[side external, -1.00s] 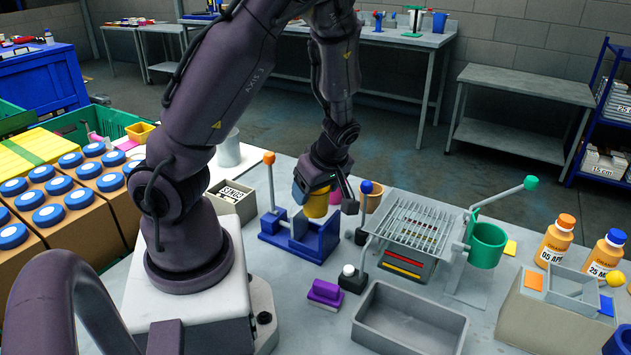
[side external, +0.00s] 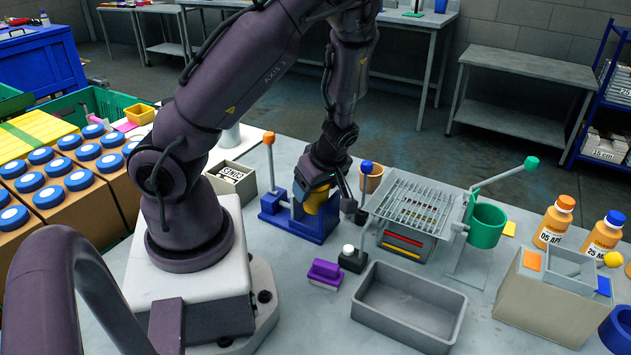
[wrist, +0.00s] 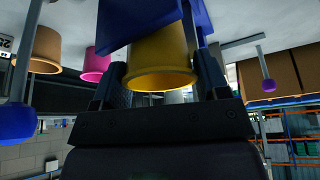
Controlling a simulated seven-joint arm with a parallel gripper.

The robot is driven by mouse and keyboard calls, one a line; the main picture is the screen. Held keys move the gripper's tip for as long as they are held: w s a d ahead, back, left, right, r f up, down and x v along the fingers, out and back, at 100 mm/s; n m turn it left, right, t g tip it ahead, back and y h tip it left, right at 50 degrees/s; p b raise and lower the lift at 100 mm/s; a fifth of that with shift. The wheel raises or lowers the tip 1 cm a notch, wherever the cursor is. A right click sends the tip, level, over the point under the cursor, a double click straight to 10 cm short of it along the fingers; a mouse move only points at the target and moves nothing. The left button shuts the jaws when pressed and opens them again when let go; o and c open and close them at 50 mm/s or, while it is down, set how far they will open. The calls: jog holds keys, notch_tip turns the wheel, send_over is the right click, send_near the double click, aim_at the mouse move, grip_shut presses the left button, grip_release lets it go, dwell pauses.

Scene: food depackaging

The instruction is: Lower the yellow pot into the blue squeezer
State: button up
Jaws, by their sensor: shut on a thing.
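The yellow pot (side external: 317,200) is between the fingers of my gripper (side external: 325,188), which is shut on it. It sits at the blue squeezer (side external: 300,228), close above or partly within its body; the side view does not settle which. In the wrist view the yellow pot (wrist: 165,72) shows between the two fingers, rim toward the lower part of the picture. The blue squeezer (wrist: 150,18) covers its other end there. The squeezer's upright lever with an orange knob (side external: 268,138) stands to the left.
A blue-knobbed lever (side external: 366,165) and an orange-brown pot (side external: 372,178) stand close right of my gripper. A grill rack (side external: 412,205) and green cup (side external: 487,225) are farther right. A grey tray (side external: 445,325) and purple block (side external: 324,273) lie in front.

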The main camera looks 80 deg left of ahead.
dwell(0.7)
jog(key=o, duration=1.1)
jog(key=shift+c, duration=0.2)
jog(key=v, duration=1.3)
jog(key=s+d+r+m+t+h, duration=0.15)
jog(key=d+m+h, duration=0.35)
jog(key=d+m, duration=0.95)
jog(key=s+a+r+m+t, duration=0.1)
jog(key=s+r+m+t, duration=0.1)
jog(key=r, duration=0.4)
jog(key=s+a+r+m+t, duration=0.1)
jog(key=a+r+m+t, duration=0.1)
jog(key=r+m+t, duration=0.2)
jog(key=shift+s+r+m+y, duration=0.3)
jog(key=shift+s+r+m, duration=0.1)
jog(key=shift+r+m, duration=0.7)
